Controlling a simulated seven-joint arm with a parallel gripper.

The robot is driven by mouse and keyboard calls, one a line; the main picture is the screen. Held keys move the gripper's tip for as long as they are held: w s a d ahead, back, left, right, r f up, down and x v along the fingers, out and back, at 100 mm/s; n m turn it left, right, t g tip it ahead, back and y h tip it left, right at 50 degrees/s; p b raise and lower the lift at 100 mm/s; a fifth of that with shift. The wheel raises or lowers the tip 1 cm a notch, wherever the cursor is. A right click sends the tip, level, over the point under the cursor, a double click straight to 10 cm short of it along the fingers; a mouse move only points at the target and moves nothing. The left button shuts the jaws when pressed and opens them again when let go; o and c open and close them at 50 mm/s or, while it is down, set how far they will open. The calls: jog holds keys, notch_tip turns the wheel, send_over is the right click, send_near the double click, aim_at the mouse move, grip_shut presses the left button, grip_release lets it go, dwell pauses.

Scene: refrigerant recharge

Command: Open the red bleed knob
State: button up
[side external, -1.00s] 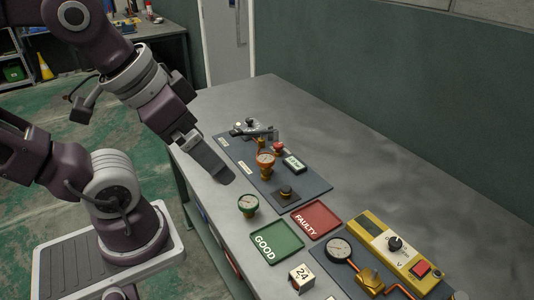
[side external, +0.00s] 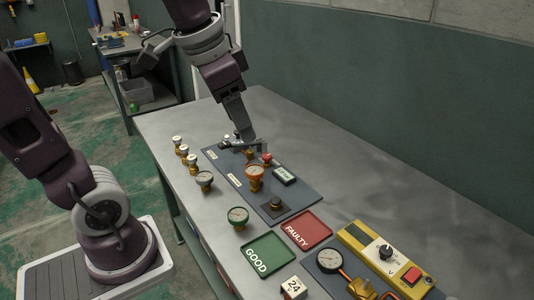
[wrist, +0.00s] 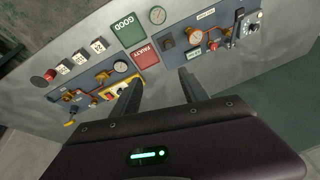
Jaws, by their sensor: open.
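The red bleed knob (side external: 267,158) is a small red cap near the far end of the dark panel (side external: 300,200), beside an orange-bodied gauge (side external: 255,173). In the wrist view the red knob (wrist: 213,46) shows up and to the right of my right-hand finger. My gripper (side external: 243,138) hangs over the far part of the panel in the side view, close to the knob in the picture; the exact gap is hard to tell. In the wrist view my gripper (wrist: 158,88) has its two fingers wide apart with nothing between them.
A black lever (wrist: 238,22) stands near the knob. Green GOOD (side external: 268,254) and red FAULTY (side external: 306,230) trays lie nearer the camera. A yellow meter (side external: 385,255) with a red button is at the front right. Several small gauges line the left. The table's right side is clear.

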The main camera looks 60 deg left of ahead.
jog(key=w+a+f+m+g, duration=0.1)
jog(key=w+a+f, duration=0.1)
jog(key=w+a, duration=0.3)
jog(key=w+a+f+m+g, duration=0.1)
jog(key=w+a+f, duration=0.15)
jog(key=w, duration=0.45)
jog(key=m+g, duration=0.2)
jog(key=m, duration=0.3)
send_over(267, 156)
jog(key=shift+h, duration=0.3)
notch_tip(267, 156, down, 16)
jog(key=shift+a, duration=0.1)
notch_tip(267, 156, down, 7)
grip_shut()
